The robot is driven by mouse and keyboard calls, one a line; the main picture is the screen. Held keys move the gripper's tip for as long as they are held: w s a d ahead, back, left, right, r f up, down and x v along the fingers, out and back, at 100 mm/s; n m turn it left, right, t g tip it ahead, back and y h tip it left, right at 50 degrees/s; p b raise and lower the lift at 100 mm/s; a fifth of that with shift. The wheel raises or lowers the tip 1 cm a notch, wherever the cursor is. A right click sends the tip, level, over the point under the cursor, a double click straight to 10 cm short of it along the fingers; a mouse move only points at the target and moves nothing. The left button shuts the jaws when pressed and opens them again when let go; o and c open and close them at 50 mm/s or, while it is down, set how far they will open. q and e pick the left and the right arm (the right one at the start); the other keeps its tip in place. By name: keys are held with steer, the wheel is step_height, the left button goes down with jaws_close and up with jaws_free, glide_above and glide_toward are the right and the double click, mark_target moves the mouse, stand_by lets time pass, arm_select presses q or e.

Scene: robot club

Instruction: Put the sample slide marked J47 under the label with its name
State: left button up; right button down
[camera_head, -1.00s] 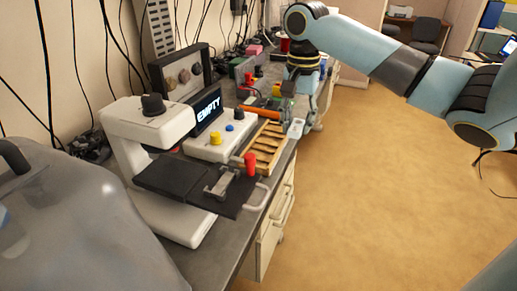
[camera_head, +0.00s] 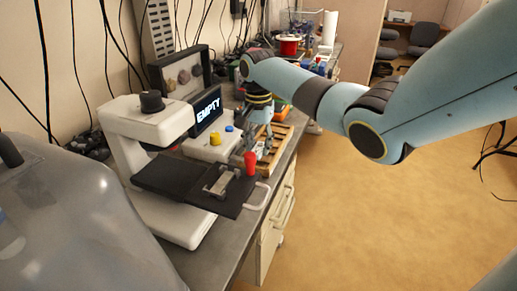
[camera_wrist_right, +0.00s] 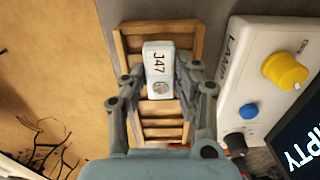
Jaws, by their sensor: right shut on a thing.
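The sample slide marked J47 (camera_wrist_right: 157,68) is a small white plate with dark lettering and a round grey spot. My right gripper (camera_wrist_right: 158,78) is shut on it, with one finger at each side. In the wrist view it overlaps the wooden slotted tray (camera_wrist_right: 119,48), whose visible slots look empty; I cannot tell whether the slide touches it. In the head view my right gripper (camera_head: 262,128) is over the far part of the tray (camera_head: 279,146), and the slide is hidden. No name label is readable. My left gripper is out of view.
A white microscope (camera_head: 150,128) with a dark stage (camera_head: 160,178) and a red knob (camera_head: 250,163) stands nearby. A white lamp box (camera_head: 200,148) with yellow and blue knobs and an "EMPTY" screen (camera_head: 207,112) is beside the tray. A clear grey cover (camera_head: 75,220) fills the near left.

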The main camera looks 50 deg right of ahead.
mark_target(258, 147)
steer(key=shift+f, duration=0.7)
steer(key=c, duration=1.3)
jaws_free()
steer(key=shift+f, duration=0.1)
step_height(258, 147, up, 12)
steer(key=shift+r, duration=0.15)
